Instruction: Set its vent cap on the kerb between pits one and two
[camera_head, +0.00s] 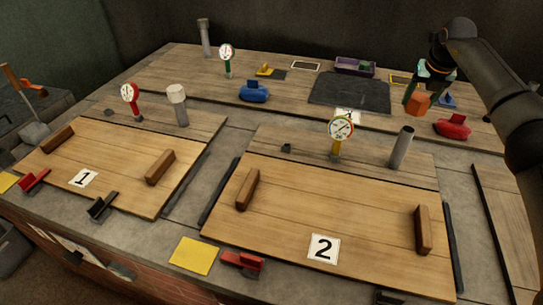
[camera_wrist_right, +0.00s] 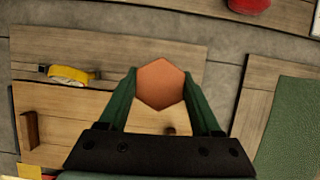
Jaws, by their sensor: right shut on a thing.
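An orange hexagonal cap (camera_head: 418,104) is held in the air by my right gripper (camera_head: 420,95), over the right part of the worktop. In the right wrist view the cap (camera_wrist_right: 160,84) sits between the two green fingers of the gripper (camera_wrist_right: 160,100). The pit two lid (camera_head: 330,220) is marked 2, and a bare grey pipe (camera_head: 402,147) stands behind it. The pit one lid (camera_head: 95,165) is marked 1, and its pipe wears a pale cap (camera_head: 176,93). The grey kerb (camera_head: 208,165) between these lids carries no cap. My left gripper is out of view.
Dial gauges stand behind the lids, one red (camera_head: 131,98) and one yellow (camera_head: 340,130). Wooden handles (camera_head: 247,190) rise from the lids. A blue object (camera_head: 254,92), a red object (camera_head: 452,127) and a dark mat (camera_head: 350,95) lie farther back. A yellow square (camera_head: 192,255) lies in front.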

